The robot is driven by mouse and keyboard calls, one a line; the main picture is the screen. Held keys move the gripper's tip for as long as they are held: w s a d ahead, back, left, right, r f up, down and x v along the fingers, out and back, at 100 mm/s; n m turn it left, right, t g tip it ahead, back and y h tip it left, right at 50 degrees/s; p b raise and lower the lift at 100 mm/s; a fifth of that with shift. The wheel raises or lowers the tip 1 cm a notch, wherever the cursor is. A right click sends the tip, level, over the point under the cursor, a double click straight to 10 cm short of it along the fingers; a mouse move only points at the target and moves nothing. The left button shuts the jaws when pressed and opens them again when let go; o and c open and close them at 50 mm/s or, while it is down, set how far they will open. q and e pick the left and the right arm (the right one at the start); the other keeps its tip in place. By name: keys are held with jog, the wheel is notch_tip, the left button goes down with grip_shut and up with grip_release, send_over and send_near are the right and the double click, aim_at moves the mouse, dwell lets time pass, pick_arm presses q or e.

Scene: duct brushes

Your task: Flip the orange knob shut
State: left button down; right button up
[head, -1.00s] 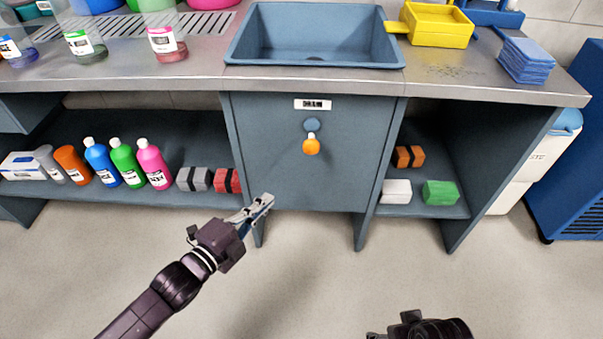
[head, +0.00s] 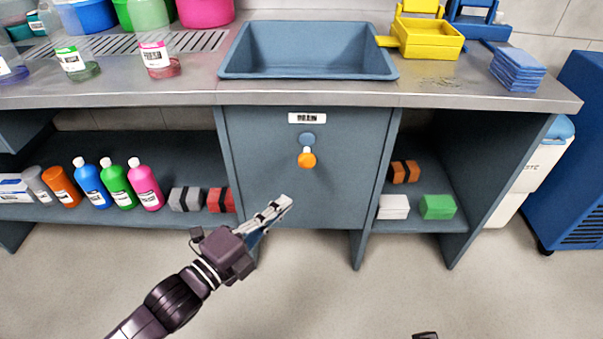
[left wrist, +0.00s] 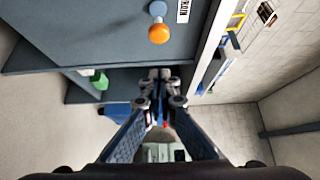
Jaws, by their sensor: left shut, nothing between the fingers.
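The orange knob (head: 307,159) hangs below a round blue-grey mount (head: 306,139) on the front panel (head: 340,190) of the cabinet under the sink. A label reading "DRAIN" (head: 307,118) is above it. The knob also shows at the top of the left wrist view (left wrist: 159,33). My left gripper (head: 287,203) is shut and empty, below and slightly left of the knob, apart from it. Its closed fingers show in the left wrist view (left wrist: 160,77). Of my right arm, only a small dark part shows at the bottom edge of the head view; its gripper is out of sight.
The blue sink (head: 308,50) is set in the metal counter (head: 180,95). Several bottles (head: 117,185) and sponges stand on the left shelf; a white block (head: 393,207) and a green block (head: 437,207) are on the right shelf. The floor in front is clear.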

pick_arm(q)
jog(key=b, duration=0.2)
send_near(313, 163)
jog(key=w+d, duration=0.2)
jog(key=d, duration=0.2)
jog(key=w, duration=0.2)
jog(key=shift+w+a, duration=0.2)
jog(key=shift+w, duration=0.1)
pick_arm(e)
jog(key=w, duration=0.1)
jog(key=w+t, duration=0.1)
jog(key=w+a, duration=0.1)
jog(key=shift+w+f+t, duration=0.3)
jog(key=shift+w+f, duration=0.05)
jog(key=shift+w, duration=0.05)
